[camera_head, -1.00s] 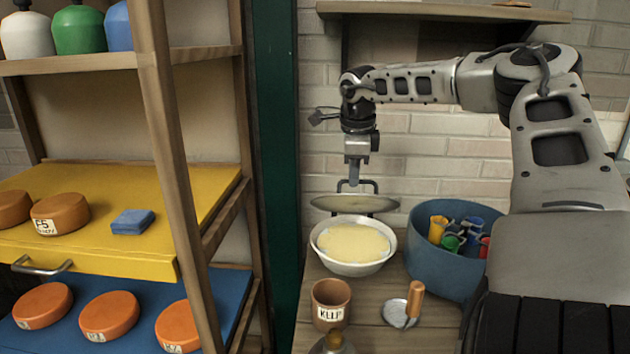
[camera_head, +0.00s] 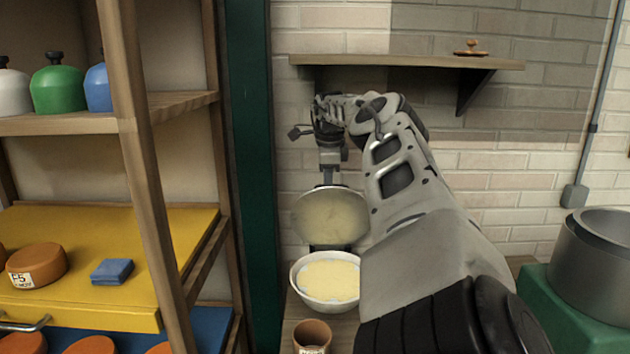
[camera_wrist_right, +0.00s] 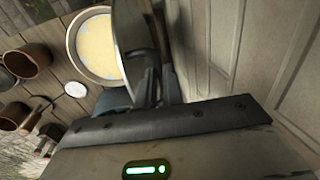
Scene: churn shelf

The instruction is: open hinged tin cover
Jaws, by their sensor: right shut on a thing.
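The round tin cover (camera_head: 329,217) stands tilted up behind the white bowl (camera_head: 305,298), its pale inner face towards me. The bowl holds a yellow, creamy mass (camera_head: 330,281). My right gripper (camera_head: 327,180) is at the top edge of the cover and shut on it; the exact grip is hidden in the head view. In the right wrist view the cover (camera_wrist_right: 132,40) shows edge-on beside the bowl, against the gripper fingers (camera_wrist_right: 155,85). My left gripper is not in view.
A brown cup (camera_head: 313,334) stands in front of the bowl. My right arm hides the counter to the right. A wooden shelf (camera_head: 410,62) is above, and a rack (camera_head: 130,125) with cheeses stands left. A metal pot (camera_head: 600,255) sits on a green block at right.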

